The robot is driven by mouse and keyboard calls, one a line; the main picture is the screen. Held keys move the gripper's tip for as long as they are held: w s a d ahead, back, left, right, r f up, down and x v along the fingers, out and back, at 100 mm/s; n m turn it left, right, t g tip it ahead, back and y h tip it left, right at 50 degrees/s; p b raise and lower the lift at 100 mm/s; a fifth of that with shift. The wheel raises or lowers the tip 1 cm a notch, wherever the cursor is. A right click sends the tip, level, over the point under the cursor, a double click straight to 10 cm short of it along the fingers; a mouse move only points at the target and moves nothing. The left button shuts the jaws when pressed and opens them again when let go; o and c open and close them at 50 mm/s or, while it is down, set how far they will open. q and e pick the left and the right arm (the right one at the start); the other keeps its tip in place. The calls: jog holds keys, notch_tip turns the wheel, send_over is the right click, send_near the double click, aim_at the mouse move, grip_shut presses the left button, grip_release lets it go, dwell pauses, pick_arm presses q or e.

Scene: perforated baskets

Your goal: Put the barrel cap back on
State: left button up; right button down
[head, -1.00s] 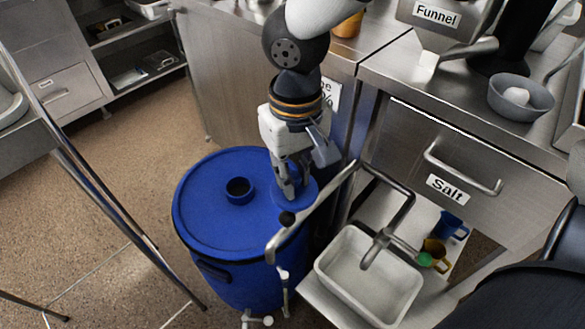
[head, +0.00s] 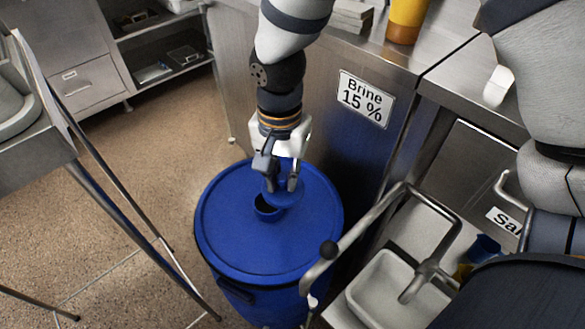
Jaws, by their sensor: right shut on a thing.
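The blue barrel (head: 235,245) stands on the floor with its lid upright and level. A short round neck with a dark opening (head: 267,208) rises from its lid. My right gripper (head: 281,184) is over the barrel, pointing down, shut on the blue barrel cap (head: 289,198). The cap is a round disc just behind and to the right of the opening, overlapping its edge in the picture. I cannot tell whether the cap touches the neck. The opening is still largely visible. My left gripper is not in view.
A bent metal tap (head: 350,232) with a black knob reaches close to the barrel's right side, above a white sink (head: 390,292). Steel cabinets labelled "Brine 15 %" (head: 366,98) stand behind. Metal table legs (head: 135,225) are at left. Floor between is clear.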

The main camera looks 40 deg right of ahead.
jog(key=shift+w+a+f+m+b, duration=0.15)
jog(key=shift+w+f+m+b, duration=0.25)
jog(key=shift+w+f, duration=0.7)
jog(key=shift+w+a+f+m+b, duration=0.2)
jog(key=shift+w+f+m, duration=0.4)
jog(key=shift+f, duration=1)
jog(key=shift+w+a+f+m+b, duration=0.1)
jog(key=shift+w+f+m+b, duration=0.3)
jog(key=shift+w+f, duration=0.75)
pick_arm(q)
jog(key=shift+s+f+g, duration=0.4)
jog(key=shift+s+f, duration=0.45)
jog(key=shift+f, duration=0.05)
pick_arm(e)
jog(key=shift+s+f, duration=0.2)
jog(key=shift+s, duration=0.05)
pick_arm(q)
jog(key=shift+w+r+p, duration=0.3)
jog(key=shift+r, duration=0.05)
pick_arm(e)
jog(key=shift+r, duration=0.1)
jog(key=shift+f, duration=0.2)
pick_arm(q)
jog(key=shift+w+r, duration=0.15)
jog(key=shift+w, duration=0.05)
pick_arm(e)
jog(key=c, duration=1.4)
grip_release()
